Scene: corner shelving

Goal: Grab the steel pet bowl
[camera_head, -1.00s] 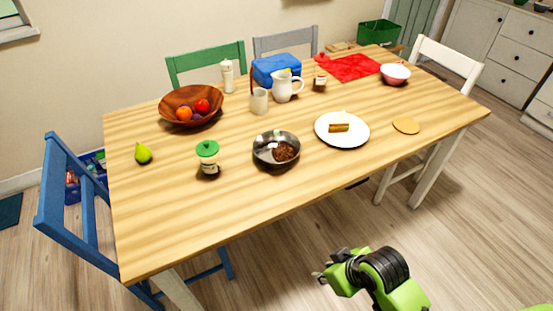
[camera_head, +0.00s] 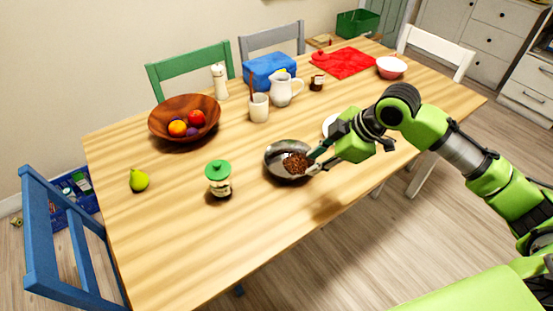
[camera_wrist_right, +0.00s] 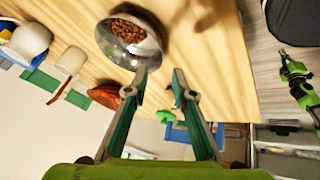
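The steel pet bowl (camera_head: 275,157) stands upright on the wooden table near its front edge, with brown kibble (camera_head: 297,162) inside. My right gripper (camera_head: 314,160) is at the bowl's right side, its fingertips close to the rim. In the right wrist view the two fingers (camera_wrist_right: 160,76) are spread apart with nothing between them. The bowl (camera_wrist_right: 118,46) shows there just beyond the left fingertip; whether they touch I cannot tell. My left gripper is not in view.
A green-lidded jar (camera_head: 218,179) stands left of the bowl. A mug (camera_head: 259,108) and white pitcher (camera_head: 283,91) are behind it. A white plate (camera_head: 329,124) is partly hidden by my right arm. A wooden fruit bowl (camera_head: 160,124) and pear (camera_head: 139,180) are farther left.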

